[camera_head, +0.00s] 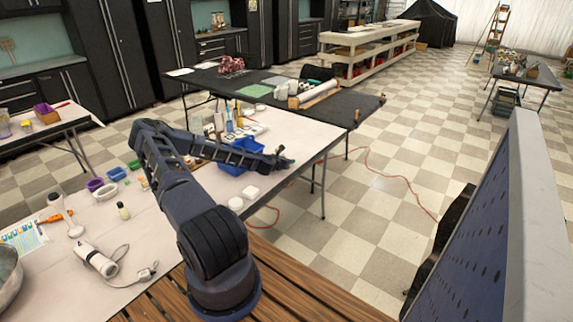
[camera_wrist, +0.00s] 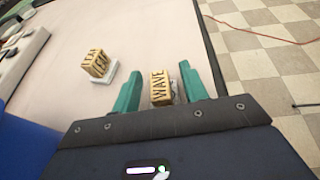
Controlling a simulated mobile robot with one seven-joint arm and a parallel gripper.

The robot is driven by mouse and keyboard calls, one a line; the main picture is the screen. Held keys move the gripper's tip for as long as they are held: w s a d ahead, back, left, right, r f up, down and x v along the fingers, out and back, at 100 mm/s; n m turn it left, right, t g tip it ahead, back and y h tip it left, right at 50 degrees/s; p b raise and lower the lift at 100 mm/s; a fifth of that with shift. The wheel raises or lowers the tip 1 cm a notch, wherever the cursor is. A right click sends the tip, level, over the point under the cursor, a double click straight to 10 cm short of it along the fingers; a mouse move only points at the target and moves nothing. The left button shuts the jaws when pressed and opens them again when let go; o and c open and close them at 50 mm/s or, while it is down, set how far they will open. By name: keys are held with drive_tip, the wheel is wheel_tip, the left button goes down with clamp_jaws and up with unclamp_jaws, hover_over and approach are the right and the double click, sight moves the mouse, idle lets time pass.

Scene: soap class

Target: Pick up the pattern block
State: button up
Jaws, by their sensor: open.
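In the wrist view, a wooden-looking block with dark raised letters reading "WAVE" (camera_wrist: 161,86) is between the two green fingers of my gripper (camera_wrist: 161,72). The fingers are spread, with a narrow space showing on the block's left; a pale piece shows along its right side. A second tan lettered block (camera_wrist: 97,62) sits on a white base to the left; its letters are hard to read. I cannot tell which block is called the pattern block. In the head view my gripper (camera_head: 284,161) is over the table near its right edge, and the blocks there are too small to tell.
A blue bin (camera_head: 240,158) stands just left of my gripper; its blue side also shows at the wrist view's left edge (camera_wrist: 30,148). Bottles (camera_head: 229,119) stand behind it. White items (camera_head: 250,192) lie nearer. The table (camera_head: 150,236) ends just right of the blocks.

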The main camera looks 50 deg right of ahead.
clamp_jaws()
idle(0.3)
wheel_tip(320, 180, up, 20)
idle(0.5)
